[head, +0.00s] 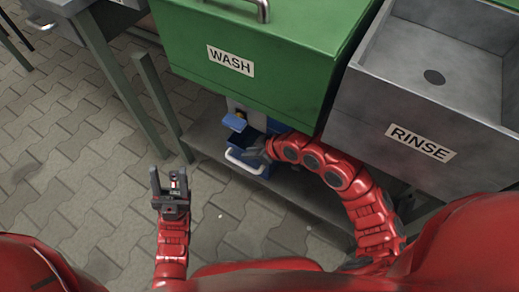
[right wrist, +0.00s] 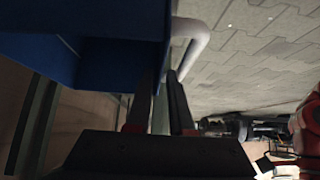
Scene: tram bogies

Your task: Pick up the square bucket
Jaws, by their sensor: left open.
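The square bucket (head: 246,158) is blue with a white handle (head: 243,163). It sits on the low shelf under the green wash unit in the head view. In the right wrist view the bucket (right wrist: 95,50) fills the upper left, with its white handle (right wrist: 195,40) beside it. My right gripper (head: 258,150) is at the bucket's right side, partly hidden in the head view. My left gripper (head: 168,184) is open and empty, left of the bucket, over the paving.
The green wash unit (head: 300,50) overhangs the shelf (head: 206,137). A grey rinse sink (head: 380,95) stands to its right. A smaller blue item (head: 234,121) is behind the bucket. Green frame legs (head: 160,100) stand at left. The paved floor (head: 75,160) at left is clear.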

